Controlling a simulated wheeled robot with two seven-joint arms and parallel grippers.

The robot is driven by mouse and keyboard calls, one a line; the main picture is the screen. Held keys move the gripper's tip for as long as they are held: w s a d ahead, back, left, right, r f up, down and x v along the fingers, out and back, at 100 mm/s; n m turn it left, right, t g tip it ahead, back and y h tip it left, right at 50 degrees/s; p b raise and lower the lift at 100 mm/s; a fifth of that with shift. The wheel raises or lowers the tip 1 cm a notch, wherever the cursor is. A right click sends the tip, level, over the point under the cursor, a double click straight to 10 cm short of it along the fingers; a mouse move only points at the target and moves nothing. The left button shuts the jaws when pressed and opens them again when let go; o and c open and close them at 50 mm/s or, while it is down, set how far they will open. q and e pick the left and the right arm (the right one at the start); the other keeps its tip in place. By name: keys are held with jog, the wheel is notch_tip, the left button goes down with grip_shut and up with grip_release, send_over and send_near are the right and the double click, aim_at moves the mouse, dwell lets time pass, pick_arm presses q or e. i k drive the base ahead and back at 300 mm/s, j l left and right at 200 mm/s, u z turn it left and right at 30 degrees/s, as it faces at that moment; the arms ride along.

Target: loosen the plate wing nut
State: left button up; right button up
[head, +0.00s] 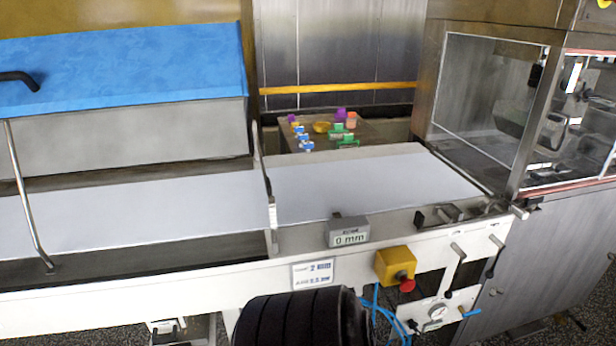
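I cannot make out a plate wing nut for certain. A thin upright metal plate (268,190) stands across the white belt (350,186), with its near end at the front rail. A small metal fitting with a dark block (420,218) sits on the front rail, right of a grey display (348,236) reading "0 mm". The details of the fitting are too small to tell. Neither of my grippers is in view.
A yellow box with a red button (396,268) and a small panel with a gauge (438,312) hang on the front. Several small coloured items lie on a surface (372,132) behind the belt. A glazed cabinet (490,100) stands right, a blue-covered hood (120,65) left.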

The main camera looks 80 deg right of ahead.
aim_at(485, 208)
jog(key=z, duration=3.85)
